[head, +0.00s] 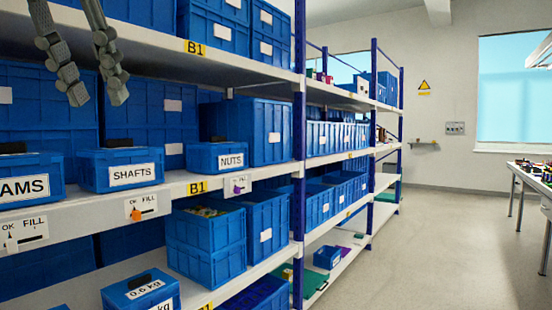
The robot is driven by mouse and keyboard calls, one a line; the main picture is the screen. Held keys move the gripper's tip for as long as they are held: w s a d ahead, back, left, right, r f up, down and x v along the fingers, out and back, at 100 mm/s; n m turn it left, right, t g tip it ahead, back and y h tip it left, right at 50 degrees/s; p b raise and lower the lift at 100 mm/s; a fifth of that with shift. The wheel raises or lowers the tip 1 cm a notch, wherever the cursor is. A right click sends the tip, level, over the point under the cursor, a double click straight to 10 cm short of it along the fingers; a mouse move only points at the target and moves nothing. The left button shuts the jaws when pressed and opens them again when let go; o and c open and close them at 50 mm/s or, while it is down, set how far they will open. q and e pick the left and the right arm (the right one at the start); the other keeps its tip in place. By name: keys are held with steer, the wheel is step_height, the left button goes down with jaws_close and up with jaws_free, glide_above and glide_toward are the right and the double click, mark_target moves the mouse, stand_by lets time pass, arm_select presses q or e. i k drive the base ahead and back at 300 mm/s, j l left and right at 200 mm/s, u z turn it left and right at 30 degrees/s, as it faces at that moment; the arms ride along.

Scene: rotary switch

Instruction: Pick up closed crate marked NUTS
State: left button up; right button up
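The blue crate marked NUTS (204,158) sits on the middle shelf, near its front edge. Its top looks closed, with a small dark piece on it. My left gripper (98,93) hangs down from the top edge at the upper left, in front of the shelving. Its two fingers are apart with nothing between them. It appears higher than the NUTS crate and to its left, well clear of it. My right gripper is not in view.
A blue crate marked SHAFTS (95,174) and one reading AMS (28,168) stand left of NUTS. Larger blue bins (262,130) stand behind. OK/FILL panels with an orange knob (136,215) and a purple knob (238,189) are on the shelf front. Floor at right is clear.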

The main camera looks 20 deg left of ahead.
mark_target(218, 156)
steer(key=i+z, duration=0.1)
steer(key=i, duration=1.55)
steer(key=i+u, duration=0.15)
steer(key=i, duration=0.35)
steer(key=i+l+u, duration=0.1)
steer(key=i, duration=0.4)
steer(key=i+l+u, duration=0.15)
steer(key=i, duration=0.35)
steer(key=i+u, duration=0.2)
steer(key=u, duration=0.2)
steer(key=i+j+u, duration=0.1)
steer(key=u, duration=0.3)
steer(key=i+l+u, duration=0.1)
steer(key=i+u, duration=0.25)
steer(key=i+l+u, duration=0.1)
steer(key=u, duration=0.3)
